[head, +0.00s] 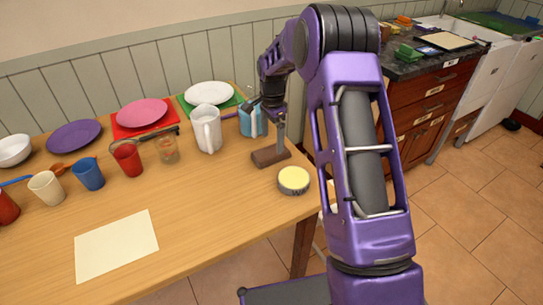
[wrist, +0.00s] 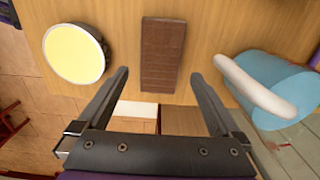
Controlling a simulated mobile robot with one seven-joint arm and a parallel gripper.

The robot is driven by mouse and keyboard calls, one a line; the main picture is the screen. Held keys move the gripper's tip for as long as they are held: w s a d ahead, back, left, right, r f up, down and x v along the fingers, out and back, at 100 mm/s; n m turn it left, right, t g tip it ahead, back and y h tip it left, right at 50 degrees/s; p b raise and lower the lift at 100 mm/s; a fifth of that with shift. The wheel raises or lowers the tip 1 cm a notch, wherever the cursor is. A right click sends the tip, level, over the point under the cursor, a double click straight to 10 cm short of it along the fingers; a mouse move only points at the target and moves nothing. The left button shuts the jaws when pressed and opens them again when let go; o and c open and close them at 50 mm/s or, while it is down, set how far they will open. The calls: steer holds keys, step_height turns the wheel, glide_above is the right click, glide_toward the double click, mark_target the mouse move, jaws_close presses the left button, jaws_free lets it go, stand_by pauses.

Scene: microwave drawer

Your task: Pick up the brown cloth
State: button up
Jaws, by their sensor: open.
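The brown cloth (head: 268,156) is a small flat rectangle lying on the wooden table near its right end. In the wrist view the cloth (wrist: 161,50) is upright in the picture, with a grid-like texture. My gripper (head: 268,118) is above the table, just behind the cloth in the head view. In the wrist view my gripper (wrist: 158,75) is open and empty. Its two fingers point toward the cloth, one on each side of it in the picture, and the cloth lies beyond the fingertips. I cannot tell the exact height gap.
A round yellow-topped tin (head: 293,180) stands near the cloth, also in the wrist view (wrist: 75,55). A blue container (head: 252,122) with a white handle (wrist: 255,85) is on the other side. A white pitcher (head: 206,130) stands left. The front table is clear around a cream sheet (head: 115,244).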

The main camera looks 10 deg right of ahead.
mark_target(271, 151)
step_height(271, 151, down, 5)
steer(key=shift+a+f+b, duration=0.15)
steer(key=shift+f+b, duration=0.05)
steer(key=shift+b, duration=0.25)
steer(key=c, duration=1.2)
